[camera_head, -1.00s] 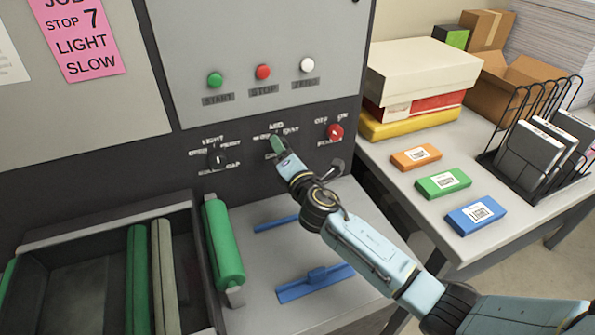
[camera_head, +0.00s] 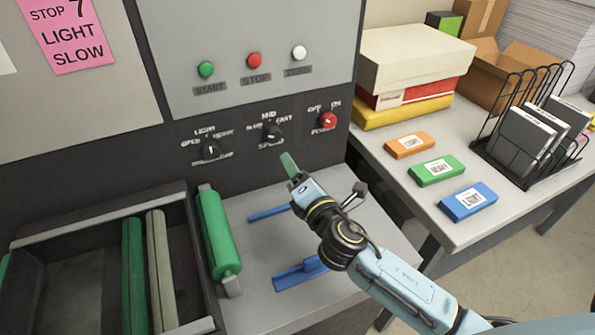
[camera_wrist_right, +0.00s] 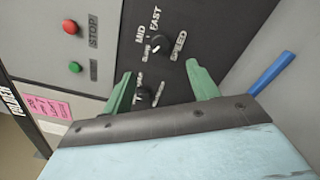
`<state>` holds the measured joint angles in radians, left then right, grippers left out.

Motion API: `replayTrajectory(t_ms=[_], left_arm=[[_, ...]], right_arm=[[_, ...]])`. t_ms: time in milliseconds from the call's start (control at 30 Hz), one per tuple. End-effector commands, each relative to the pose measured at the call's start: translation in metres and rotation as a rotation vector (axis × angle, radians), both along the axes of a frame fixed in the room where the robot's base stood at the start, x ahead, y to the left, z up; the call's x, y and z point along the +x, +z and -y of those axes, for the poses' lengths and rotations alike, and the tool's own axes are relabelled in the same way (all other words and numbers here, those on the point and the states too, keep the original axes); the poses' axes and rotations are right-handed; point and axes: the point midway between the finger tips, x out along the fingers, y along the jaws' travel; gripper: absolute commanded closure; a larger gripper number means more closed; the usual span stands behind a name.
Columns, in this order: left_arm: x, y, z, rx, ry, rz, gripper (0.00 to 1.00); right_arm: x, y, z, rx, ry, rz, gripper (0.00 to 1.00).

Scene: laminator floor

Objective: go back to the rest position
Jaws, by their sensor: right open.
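My right gripper (camera_head: 290,165) is in front of the machine's dark control panel (camera_head: 240,150), below the middle black knob (camera_head: 273,134) and apart from it. In the right wrist view its two green fingers (camera_wrist_right: 160,90) are spread with nothing between them. The middle knob shows there beyond the fingers (camera_wrist_right: 156,46), and another black knob (camera_wrist_right: 143,96) shows between them. My right arm reaches in from the lower right. My left gripper is not in view.
A left knob (camera_head: 210,149) and a red power knob (camera_head: 327,120) flank the middle one. Below are a green roller (camera_head: 218,235) and blue bars (camera_head: 300,273). The right table (camera_head: 400,190) carries orange, green and blue boxes, a wire rack (camera_head: 530,125) and cartons.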

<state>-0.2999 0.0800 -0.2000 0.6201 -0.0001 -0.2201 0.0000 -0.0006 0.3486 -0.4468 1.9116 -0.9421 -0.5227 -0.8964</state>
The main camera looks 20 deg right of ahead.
Motion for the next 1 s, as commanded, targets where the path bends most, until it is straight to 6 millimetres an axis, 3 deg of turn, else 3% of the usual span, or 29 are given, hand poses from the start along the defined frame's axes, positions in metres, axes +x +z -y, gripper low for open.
replayTrajectory(t_ms=[233, 367, 467, 533, 700, 1000], left_arm=[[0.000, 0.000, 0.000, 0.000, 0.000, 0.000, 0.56], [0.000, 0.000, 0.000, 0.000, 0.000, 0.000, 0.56], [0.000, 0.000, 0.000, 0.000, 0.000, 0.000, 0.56], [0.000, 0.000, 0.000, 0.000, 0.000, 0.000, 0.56], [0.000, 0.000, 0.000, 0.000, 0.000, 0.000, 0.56], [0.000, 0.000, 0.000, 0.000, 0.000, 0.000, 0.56]], right_arm=[[-0.001, -0.001, 0.001, 0.014, -0.006, -0.006, 0.41], [-0.016, -0.013, 0.013, 0.192, -0.088, -0.081, 0.41], [-0.047, -0.036, 0.033, 0.497, -0.241, -0.211, 0.41], [-0.079, -0.058, 0.045, 0.746, -0.384, -0.325, 0.41], [-0.151, -0.095, 0.053, 1.171, -0.682, -0.540, 0.41], [-0.248, -0.117, 0.040, 1.547, -1.063, -0.782, 0.41]])
